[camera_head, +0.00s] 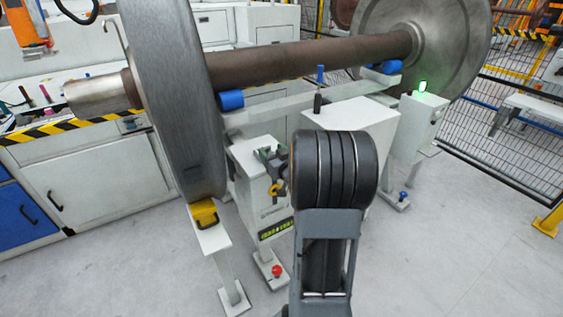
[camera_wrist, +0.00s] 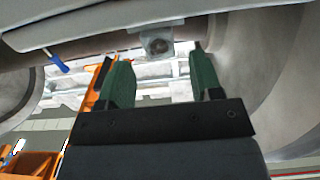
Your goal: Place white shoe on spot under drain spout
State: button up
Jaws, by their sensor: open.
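My gripper (camera_wrist: 163,78) shows in the wrist view with its two green fingers apart and nothing between them. Beyond the fingertips, near the top, is a small grey metal block with a round opening (camera_wrist: 158,42); I cannot tell whether it is the drain spout. In the head view my gripper end (camera_head: 270,162) is beside the white gantry cabinet, partly hidden by my own arm. I cannot make out a white shoe or a marked spot in either view.
A large steel wheel (camera_head: 178,95) and its axle (camera_head: 300,62) rest over blue rollers (camera_head: 230,100). A yellow chock (camera_head: 204,214) sits under the wheel. A white workbench (camera_head: 95,180) stands left, a mesh fence (camera_head: 510,150) right. The front floor (camera_head: 440,250) is clear.

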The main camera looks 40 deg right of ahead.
jog(key=s, duration=0.6)
jog(key=s+a+f+g, duration=0.1)
jog(key=s+a+g, duration=0.2)
jog(key=a+g, duration=0.2)
jog(key=s+a+f+g, duration=0.1)
jog(key=s+a+g, duration=0.2)
jog(key=a, duration=0.9)
jog(key=g, duration=0.3)
jog(key=shift+a+f+g+y, duration=0.25)
jog(key=shift+a+g+y, duration=0.05)
jog(key=shift+y, duration=0.1)
jog(key=s+a+g+y, duration=0.1)
jog(key=s+a, duration=0.2)
jog(key=s+a+n+g, duration=0.1)
jog(key=s+a+g, duration=0.1)
jog(key=s+a, duration=0.1)
jog(key=shift+s+n+y, duration=0.25)
jog(key=shift+n+y, duration=0.05)
jog(key=shift+y, duration=0.1)
jog(key=shift+c, duration=1.3)
jog(key=shift+a, duration=0.15)
